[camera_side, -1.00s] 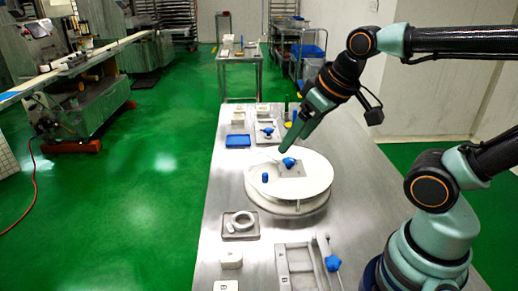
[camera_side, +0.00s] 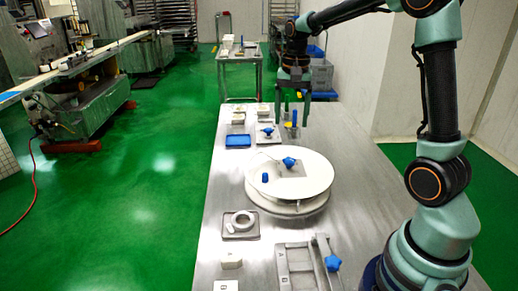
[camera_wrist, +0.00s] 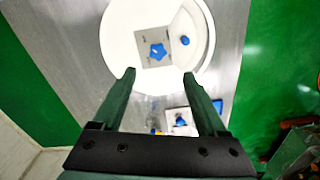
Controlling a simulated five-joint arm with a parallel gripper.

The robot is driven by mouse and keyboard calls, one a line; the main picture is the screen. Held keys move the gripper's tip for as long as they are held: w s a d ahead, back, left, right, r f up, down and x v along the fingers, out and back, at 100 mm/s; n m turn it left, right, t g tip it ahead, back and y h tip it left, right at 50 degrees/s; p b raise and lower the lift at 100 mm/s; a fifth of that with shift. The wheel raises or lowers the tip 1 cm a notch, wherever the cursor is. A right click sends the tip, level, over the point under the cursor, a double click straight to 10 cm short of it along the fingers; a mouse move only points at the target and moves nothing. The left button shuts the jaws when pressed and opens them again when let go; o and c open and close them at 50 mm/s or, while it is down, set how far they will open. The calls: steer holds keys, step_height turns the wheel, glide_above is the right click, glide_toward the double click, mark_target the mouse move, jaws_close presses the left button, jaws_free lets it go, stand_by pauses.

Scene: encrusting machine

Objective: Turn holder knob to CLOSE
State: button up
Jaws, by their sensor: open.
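Several blue knobs are in view, and I cannot tell which is the holder knob; no CLOSE label is readable. A star-shaped blue knob (camera_side: 289,162) sits on a grey plate on the white round disc (camera_side: 318,178). It shows in the wrist view (camera_wrist: 158,51) beyond my fingertips. A second blue knob (camera_side: 267,130) sits on a small plate at the far end of the table; the wrist view shows a blue knob (camera_wrist: 180,121) between my fingers. A third blue knob (camera_side: 332,263) is on the near frame. My gripper (camera_side: 293,121) points down above the far end, open and empty.
A blue tray (camera_side: 237,141) and small white blocks (camera_side: 238,117) stand at the far left of the steel table. A blue peg (camera_side: 265,177) stands on the disc. The table's right side is clear.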

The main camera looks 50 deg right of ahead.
mark_target(289, 159)
steer(key=shift+m, duration=0.3)
steer(key=f, duration=0.8)
steer(key=d+f, duration=0.1)
steer(key=f, duration=0.4)
steer(key=shift+w, duration=0.2)
steer(key=shift+r, duration=0.1)
jaws_close()
stand_by(0.7)
